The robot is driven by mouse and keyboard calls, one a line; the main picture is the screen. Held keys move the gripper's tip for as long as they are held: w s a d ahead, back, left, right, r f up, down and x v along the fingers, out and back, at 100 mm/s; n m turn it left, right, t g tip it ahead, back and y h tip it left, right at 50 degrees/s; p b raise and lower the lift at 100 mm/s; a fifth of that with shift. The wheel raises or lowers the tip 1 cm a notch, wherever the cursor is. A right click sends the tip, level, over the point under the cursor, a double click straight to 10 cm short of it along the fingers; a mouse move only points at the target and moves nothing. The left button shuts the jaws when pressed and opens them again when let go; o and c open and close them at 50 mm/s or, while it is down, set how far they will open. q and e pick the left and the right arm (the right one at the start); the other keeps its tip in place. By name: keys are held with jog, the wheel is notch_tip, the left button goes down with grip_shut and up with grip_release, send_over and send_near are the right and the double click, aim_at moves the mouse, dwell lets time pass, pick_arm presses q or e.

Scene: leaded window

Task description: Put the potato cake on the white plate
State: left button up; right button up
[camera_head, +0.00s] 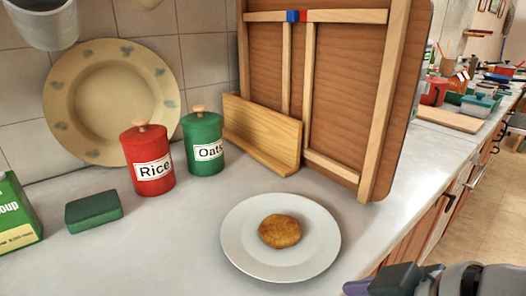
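The potato cake (279,231), a round golden-brown patty, lies on the white plate (240,241), near its middle. The plate rests flat on the grey-white counter. Part of my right gripper (378,283) shows at the bottom right edge, to the right of and in front of the plate, apart from the cake. Its fingers are mostly cut off by the frame, so I cannot tell whether they are open or shut. My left gripper is not in view.
A red Rice jar (149,164) and a green Oats jar (204,145) stand behind the plate. A green block (93,211) and a green soup box (16,214) are at left. A large wooden framed panel (340,90) stands behind right. Counter around the plate is clear.

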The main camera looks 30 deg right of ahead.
jog(key=s+a+r+g, duration=0.1)
jog(key=s+a+g, duration=0.1)
jog(key=s, duration=0.3)
jog(key=shift+s+r+g+h, duration=0.35)
jog(key=shift+s+g+h, duration=0.05)
jog(key=shift+g, duration=0.5)
